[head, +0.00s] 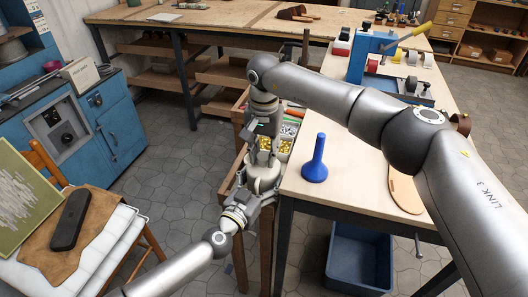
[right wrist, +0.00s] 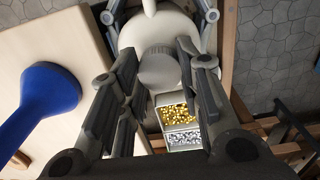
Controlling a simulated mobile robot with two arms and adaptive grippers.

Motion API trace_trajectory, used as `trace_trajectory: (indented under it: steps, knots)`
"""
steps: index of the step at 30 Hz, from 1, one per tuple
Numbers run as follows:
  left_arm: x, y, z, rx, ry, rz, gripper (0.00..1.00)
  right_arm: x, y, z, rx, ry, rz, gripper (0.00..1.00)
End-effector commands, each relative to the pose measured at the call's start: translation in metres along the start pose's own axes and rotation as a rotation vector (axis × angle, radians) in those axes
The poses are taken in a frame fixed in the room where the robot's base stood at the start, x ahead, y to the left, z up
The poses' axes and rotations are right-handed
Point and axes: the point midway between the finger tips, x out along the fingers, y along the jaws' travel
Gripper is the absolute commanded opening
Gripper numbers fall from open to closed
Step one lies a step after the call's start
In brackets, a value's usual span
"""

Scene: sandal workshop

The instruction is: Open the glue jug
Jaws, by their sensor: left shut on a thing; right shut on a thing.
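The cream glue jug (head: 263,180) is held at the left edge of the light wooden table, and its rounded body fills the top of the right wrist view (right wrist: 162,32). My left gripper (head: 256,192) is shut on the jug's body from the near side, with its fingers on both sides of it. The jug's grey round cap (right wrist: 158,68) faces my right wrist camera. My right gripper (head: 264,157) comes from above and is shut on the cap, one finger on each side. I cannot tell whether the cap is still seated on the jug.
A blue funnel-shaped thing (head: 316,160) stands on the table (head: 345,150) right of the jug. A tray of gold and silver pieces (right wrist: 180,121) lies just beyond the grippers. A blue press (head: 370,55) stands at the table's far end. A blue bin (head: 358,262) is below.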

Motion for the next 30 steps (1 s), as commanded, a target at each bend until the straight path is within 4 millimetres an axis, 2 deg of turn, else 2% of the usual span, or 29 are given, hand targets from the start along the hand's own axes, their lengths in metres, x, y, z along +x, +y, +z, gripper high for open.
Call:
trace_trajectory:
  steps: [11, 30]
  knots:
    - [-0.001, -0.001, 0.002, 0.002, -0.003, -0.001, 0.13, -0.001, 0.000, 0.000, 0.002, 0.001, 0.000, 0.03]
    - [-0.001, -0.001, 0.002, 0.002, -0.003, -0.001, 0.13, -0.022, 0.000, 0.000, 0.002, 0.001, 0.000, 0.03]
